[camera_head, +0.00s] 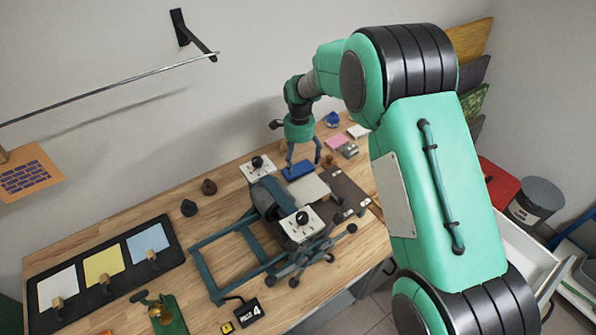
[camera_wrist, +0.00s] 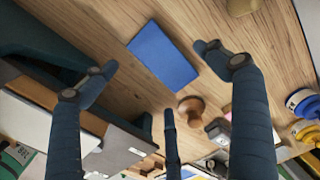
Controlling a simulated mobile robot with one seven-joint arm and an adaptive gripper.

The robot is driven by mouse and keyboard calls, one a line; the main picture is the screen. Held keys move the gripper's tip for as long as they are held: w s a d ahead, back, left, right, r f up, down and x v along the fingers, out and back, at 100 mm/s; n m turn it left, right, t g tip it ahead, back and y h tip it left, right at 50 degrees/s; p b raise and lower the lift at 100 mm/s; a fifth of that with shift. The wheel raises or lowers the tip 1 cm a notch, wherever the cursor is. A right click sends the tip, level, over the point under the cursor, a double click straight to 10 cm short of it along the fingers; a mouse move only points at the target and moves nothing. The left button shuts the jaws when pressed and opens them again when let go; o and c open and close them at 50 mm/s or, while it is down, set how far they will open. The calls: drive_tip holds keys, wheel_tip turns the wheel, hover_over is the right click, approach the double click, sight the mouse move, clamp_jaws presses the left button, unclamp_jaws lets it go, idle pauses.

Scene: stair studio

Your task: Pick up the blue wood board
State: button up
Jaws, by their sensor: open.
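The blue wood board (camera_head: 299,169) lies flat on the wooden workbench in the head view, near the wall side. In the wrist view the blue board (camera_wrist: 162,53) shows as a plain rectangle on bare wood, fully visible between and beyond my fingers. My gripper (camera_head: 304,160) is above the board in the head view, pointing down. In the wrist view my gripper (camera_wrist: 158,82) has its dark fingers spread wide with nothing between them. The fingers look apart from the board; the exact height is hard to tell.
A teal frame machine (camera_head: 262,220) with white knob plates stands close to the board. A small wooden knob (camera_wrist: 190,108) sits near it. A blue round item (camera_head: 333,119) and a pink pad (camera_head: 337,141) lie further back. A black tray (camera_head: 107,269) is at left.

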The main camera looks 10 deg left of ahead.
sight(300, 171)
drive_tip(key=shift+d+f+b, duration=0.1)
drive_tip(key=shift+f+b, duration=0.5)
drive_tip(key=shift+f, duration=1.85)
drive_tip(key=c, duration=1.3)
